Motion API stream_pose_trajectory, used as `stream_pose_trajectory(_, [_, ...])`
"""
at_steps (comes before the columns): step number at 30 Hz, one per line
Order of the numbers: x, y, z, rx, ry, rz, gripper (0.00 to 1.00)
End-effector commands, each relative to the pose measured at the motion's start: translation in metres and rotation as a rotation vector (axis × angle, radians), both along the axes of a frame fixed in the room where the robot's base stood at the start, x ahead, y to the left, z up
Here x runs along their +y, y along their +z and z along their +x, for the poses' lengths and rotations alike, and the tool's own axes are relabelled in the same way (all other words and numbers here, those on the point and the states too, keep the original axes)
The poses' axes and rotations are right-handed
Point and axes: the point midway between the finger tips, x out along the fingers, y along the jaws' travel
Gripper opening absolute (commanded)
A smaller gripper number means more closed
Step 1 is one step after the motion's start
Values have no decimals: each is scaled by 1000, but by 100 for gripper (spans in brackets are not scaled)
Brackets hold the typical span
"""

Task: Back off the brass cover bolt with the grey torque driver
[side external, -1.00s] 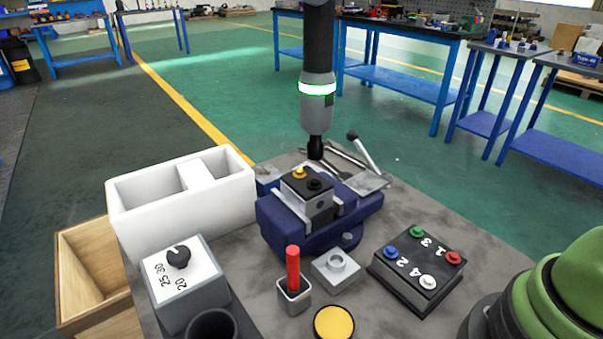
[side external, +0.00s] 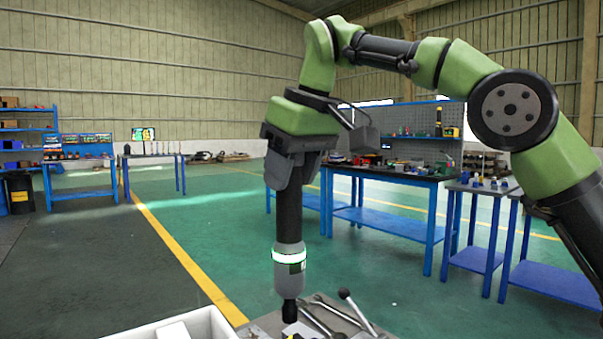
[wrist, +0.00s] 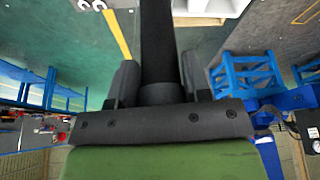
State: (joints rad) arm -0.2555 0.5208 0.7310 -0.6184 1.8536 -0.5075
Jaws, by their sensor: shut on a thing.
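The grey torque driver (side external: 290,257) hangs upright in the side external view, with a black upper shaft, a lit pale ring and a dark bit at its lower end. My gripper (side external: 289,180) is shut on its black upper shaft. In the wrist view the dark shaft (wrist: 158,45) stands between the jaws of my gripper (wrist: 160,85). The driver's bit is just above the bottom edge of the side view. The brass bolt and its block are not clearly visible now, so contact with the bit cannot be told.
A lever with a black knob (side external: 344,294) and wrenches (side external: 324,317) are just right of the bit. A white bin (side external: 190,326) is at the lower left. Blue workbenches (side external: 385,176) stand behind, across open green floor.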

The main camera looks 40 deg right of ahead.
Motion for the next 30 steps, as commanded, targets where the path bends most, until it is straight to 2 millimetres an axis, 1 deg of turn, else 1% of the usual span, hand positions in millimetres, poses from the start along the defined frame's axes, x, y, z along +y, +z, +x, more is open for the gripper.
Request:
stream_pose_trajectory(3, [0,1,2,-6,-27,1,3])
stream_pose_trajectory(13, [0,-1,2,-7,-24,0,3])
stream_pose_trajectory(25, [0,-23,2,-5,-23,-1,3])
stream_pose_trajectory(30, [0,-27,2,-7,-24,2,3])
